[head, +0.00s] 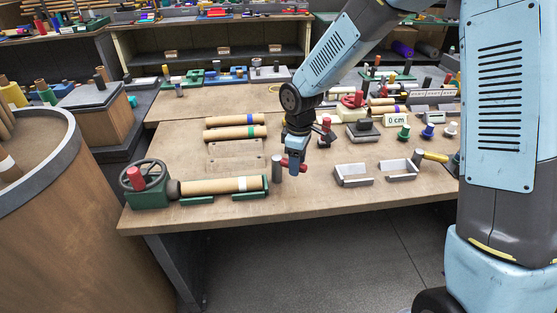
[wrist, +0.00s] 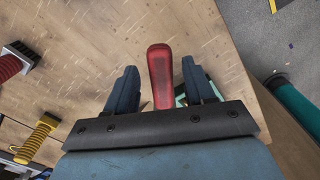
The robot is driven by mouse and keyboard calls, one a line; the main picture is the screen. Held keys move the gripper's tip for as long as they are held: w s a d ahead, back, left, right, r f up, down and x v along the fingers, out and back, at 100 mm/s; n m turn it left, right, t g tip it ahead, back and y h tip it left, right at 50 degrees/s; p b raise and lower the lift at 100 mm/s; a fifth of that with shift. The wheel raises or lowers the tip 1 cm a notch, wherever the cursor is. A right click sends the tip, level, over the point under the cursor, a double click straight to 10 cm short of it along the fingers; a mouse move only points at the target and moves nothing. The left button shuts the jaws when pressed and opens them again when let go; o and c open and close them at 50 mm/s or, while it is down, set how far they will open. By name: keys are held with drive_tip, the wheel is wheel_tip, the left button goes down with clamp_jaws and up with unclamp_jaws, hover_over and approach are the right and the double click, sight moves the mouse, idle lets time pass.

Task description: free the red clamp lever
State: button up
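The red clamp lever (wrist: 160,72) shows in the wrist view between the two fingers of my gripper (wrist: 158,66), with a gap on each side. My gripper is open. The lever's near end is hidden behind the gripper body. In the head view my gripper (head: 295,165) points down near the table's front edge, and a red piece (head: 284,162) shows at its fingers, beside a short grey-green post (head: 276,169). How the lever joins its clamp cannot be seen.
Two more rolls (head: 232,120) lie behind. Two open trays (head: 353,175) stand to the right, with a grey block (head: 362,132) behind them. The front edge is close.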

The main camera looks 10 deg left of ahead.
drive_tip(key=shift+w, duration=0.1)
wheel_tip(320, 180, up, 14)
drive_tip(key=shift+f, duration=0.15)
idle(0.5)
drive_tip(key=shift+d, duration=0.15)
drive_tip(key=s+d+r+m+t, duration=0.1)
drive_tip(key=s+d+r+m, duration=0.3)
drive_tip(key=d, duration=0.4)
drive_tip(key=s+d+r+m+t, duration=0.2)
drive_tip(key=s+d+r+m, duration=0.25)
drive_tip(key=d, duration=0.35)
drive_tip(key=s+d+r+m+t, duration=0.1)
drive_tip(key=s+d+r+m, duration=0.2)
drive_tip(key=d+r, duration=0.35)
drive_tip(key=s+d+f+m+t, duration=0.1)
drive_tip(key=s+d+m, duration=0.3)
drive_tip(key=s+d, duration=0.3)
drive_tip(key=shift+s+d+f+t, duration=0.25)
drive_tip(key=shift+s+f+t, duration=0.1)
drive_tip(key=shift+s, duration=0.15)
drive_tip(key=shift+m, duration=0.25)
